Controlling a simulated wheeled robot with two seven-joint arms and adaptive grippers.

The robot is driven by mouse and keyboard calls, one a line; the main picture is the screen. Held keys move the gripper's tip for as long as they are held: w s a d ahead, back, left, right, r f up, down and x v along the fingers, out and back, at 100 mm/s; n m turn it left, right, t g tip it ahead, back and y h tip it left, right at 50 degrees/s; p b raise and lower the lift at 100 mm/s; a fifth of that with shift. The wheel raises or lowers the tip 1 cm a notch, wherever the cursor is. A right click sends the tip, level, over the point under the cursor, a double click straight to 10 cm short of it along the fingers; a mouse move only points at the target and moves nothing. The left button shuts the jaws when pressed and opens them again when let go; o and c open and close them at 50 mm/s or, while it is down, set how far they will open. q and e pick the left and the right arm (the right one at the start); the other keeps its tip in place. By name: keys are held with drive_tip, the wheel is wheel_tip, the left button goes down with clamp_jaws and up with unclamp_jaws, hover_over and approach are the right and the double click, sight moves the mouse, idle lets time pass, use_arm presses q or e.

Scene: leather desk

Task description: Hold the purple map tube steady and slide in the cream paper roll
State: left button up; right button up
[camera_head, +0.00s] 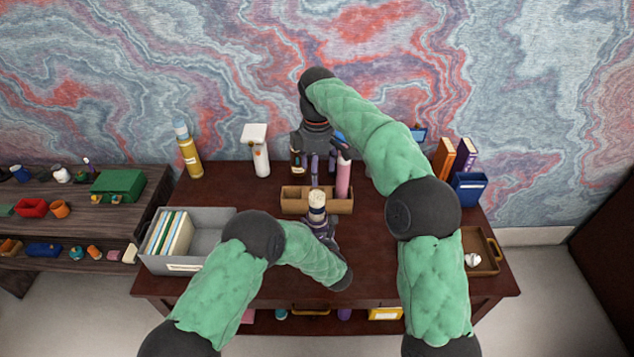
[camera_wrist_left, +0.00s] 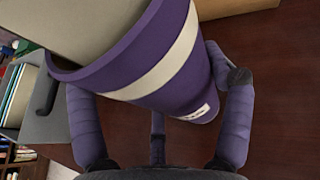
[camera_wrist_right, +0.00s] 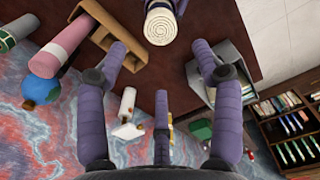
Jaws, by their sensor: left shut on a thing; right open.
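The purple map tube (camera_wrist_left: 165,62), with a white band, is gripped by my left gripper (camera_wrist_left: 148,72), shut around its side in the left wrist view. The cream paper roll (camera_head: 317,200) sits in the tube's mouth with its upper end sticking out. Its spiral end (camera_wrist_right: 160,27) faces the camera in the right wrist view, with a bit of purple tube behind it. How deep the roll sits is hidden. My right gripper (camera_wrist_right: 160,52) is open and empty, apart from the roll. In the head view it hangs behind the roll, above the back of the desk.
A wooden rack (camera_head: 295,201) stands just behind the tube, with a pink cylinder (camera_head: 343,178) upright in it. A grey file box (camera_head: 215,222) is on the left; a wooden tray (camera_head: 487,262) is on the right. Bottles and books line the back edge.

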drive_tip(key=shift+r, duration=1.3)
use_arm(q)
drive_tip(key=o, duration=1.1)
drive_tip(key=shift+s, duration=0.1)
